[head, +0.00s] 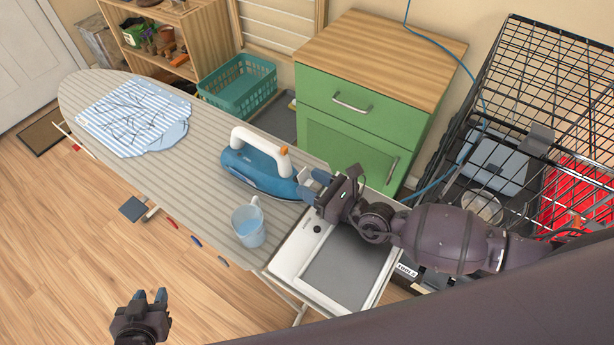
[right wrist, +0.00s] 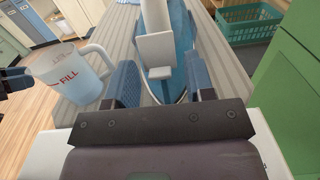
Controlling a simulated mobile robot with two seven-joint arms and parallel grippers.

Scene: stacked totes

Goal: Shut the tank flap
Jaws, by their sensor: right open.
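The blue iron (head: 258,170) with a white handle rests on the ironing board, its near end by my right gripper. In the right wrist view the iron (right wrist: 183,50) lies beyond and between my fingers. A pale panel with a small tab, seemingly the tank flap (right wrist: 156,47), stands up at its near end; its hinge is hard to make out. My right gripper (head: 318,188) is open, its fingers (right wrist: 162,84) spread on either side of the flap's tab, with no clear contact. My left gripper (head: 150,297) is open and empty above the floor at lower left.
A measuring cup (head: 248,226) with blue liquid stands beside the iron; it is close to my left-hand finger in the wrist view (right wrist: 68,76). A striped cloth (head: 130,120) lies on the board (head: 200,130). A green cabinet (head: 350,145) and wire crate (head: 545,60) stand behind.

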